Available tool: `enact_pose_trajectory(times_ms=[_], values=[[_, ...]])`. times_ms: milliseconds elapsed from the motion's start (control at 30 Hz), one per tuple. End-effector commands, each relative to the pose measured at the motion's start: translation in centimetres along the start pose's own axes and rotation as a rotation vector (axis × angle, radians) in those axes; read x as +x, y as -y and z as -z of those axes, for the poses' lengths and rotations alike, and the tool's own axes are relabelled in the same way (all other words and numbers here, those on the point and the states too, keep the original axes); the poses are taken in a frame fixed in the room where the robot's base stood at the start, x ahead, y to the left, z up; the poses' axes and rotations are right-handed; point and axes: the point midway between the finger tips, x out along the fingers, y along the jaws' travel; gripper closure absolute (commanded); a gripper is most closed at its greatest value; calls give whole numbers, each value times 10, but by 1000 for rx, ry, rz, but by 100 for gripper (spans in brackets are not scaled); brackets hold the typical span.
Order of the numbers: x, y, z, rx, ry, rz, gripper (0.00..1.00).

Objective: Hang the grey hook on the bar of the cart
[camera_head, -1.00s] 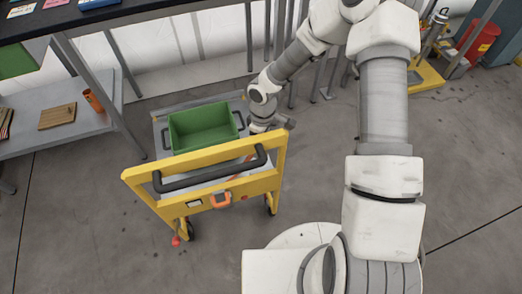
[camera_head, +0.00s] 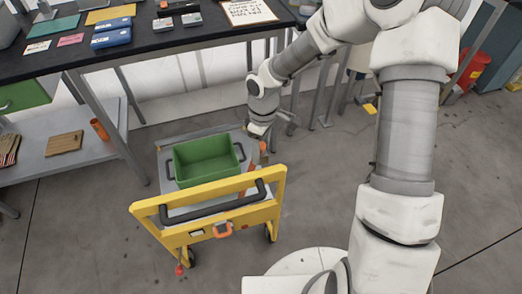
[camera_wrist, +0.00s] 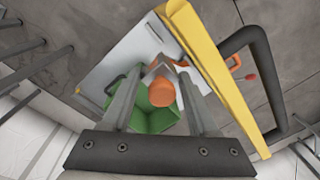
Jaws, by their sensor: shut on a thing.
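The cart (camera_head: 148,212) stands left of centre in the head view, with a yellow end frame and a black bar (camera_head: 205,209). My gripper (camera_head: 265,131) is behind the bar's right end, above the cart's far right side. In the wrist view my gripper (camera_wrist: 163,80) points down at the cart. Its two fingers are close around a small thing with pale grey parts, which I take for the grey hook (camera_wrist: 157,66). A rounded orange part (camera_wrist: 162,90) shows between the fingers; I cannot tell whether it belongs to the hook. The hook is not clear in the head view.
A green bin (camera_head: 205,163) sits on the cart. An orange clip (camera_head: 222,230) is on the yellow frame. A dark-topped workbench (camera_head: 165,42) with several items stands behind, a grey shelf (camera_head: 85,160) at left. Floor is clear in front of the cart.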

Motion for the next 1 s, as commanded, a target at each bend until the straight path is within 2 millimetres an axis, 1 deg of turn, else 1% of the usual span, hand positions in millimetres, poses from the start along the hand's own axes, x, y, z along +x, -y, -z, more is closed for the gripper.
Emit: enact_pose_trajectory(times_ms=[33,500,600,900,1000], values=[[-6,0,0,0,0,-1,100],[-34,2,0,0,0,-1,100],[-38,2,0,0,0,-1,100],[-37,2,0,0,0,0,100],[-45,3,0,0,0,-1,100]])
